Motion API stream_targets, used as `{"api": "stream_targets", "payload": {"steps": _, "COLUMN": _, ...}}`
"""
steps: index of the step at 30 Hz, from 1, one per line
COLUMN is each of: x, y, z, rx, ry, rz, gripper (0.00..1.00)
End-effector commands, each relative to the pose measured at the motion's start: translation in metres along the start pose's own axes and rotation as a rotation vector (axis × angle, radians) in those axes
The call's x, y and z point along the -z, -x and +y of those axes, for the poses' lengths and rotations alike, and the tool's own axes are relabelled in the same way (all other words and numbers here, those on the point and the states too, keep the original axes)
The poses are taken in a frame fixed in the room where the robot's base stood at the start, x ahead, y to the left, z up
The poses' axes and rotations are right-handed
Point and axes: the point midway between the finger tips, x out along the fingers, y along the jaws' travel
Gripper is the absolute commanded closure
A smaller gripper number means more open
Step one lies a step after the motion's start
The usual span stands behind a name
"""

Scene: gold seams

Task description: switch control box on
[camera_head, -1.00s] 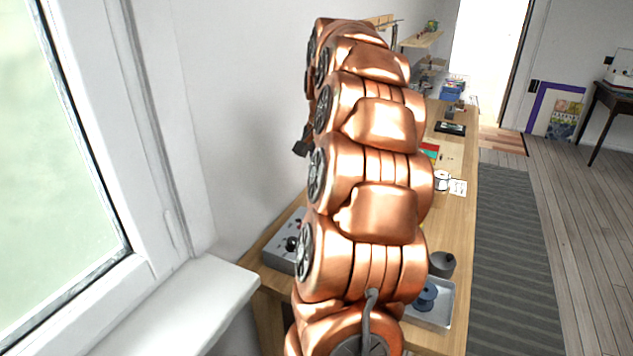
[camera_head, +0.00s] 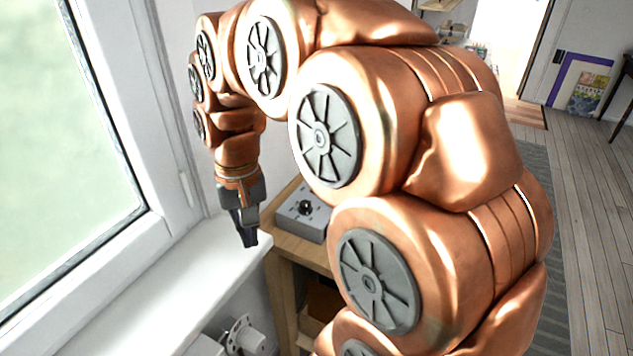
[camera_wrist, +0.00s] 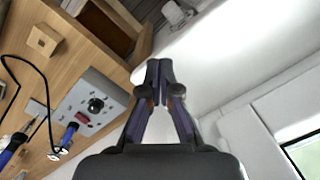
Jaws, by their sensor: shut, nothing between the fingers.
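The control box (camera_head: 303,215) is a grey box with a black round knob, on the near left corner of the wooden workbench. Part of it is hidden behind my arm in the head view. In the wrist view the control box (camera_wrist: 92,103) shows its black knob and a small red part beside it. My gripper (camera_head: 249,240) points down, shut and empty, to the left of the box and over the white window sill. In the wrist view my gripper (camera_wrist: 159,66) has its fingertips together, to the right of the box and apart from it.
The white window sill (camera_head: 165,290) and the window frame stand close on the left. The workbench (camera_wrist: 60,72) carries a small wooden block (camera_wrist: 43,40), a black cable and blue-handled tools (camera_wrist: 12,148). A white fixture (camera_head: 240,335) sits low below the sill.

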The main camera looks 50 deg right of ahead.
Motion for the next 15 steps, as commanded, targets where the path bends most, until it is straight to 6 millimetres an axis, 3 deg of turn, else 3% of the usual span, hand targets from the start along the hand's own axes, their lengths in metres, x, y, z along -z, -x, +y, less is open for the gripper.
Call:
{"api": "stream_targets", "payload": {"steps": 7, "x": -0.066, "y": -0.03, "z": -0.02, "rx": -0.035, "ry": 0.207, "rz": -0.035, "gripper": 1.0}}
{"api": "stream_targets", "payload": {"steps": 15, "x": -0.13, "y": -0.063, "z": -0.019, "rx": -0.066, "ry": 0.393, "rz": -0.071, "gripper": 1.0}}
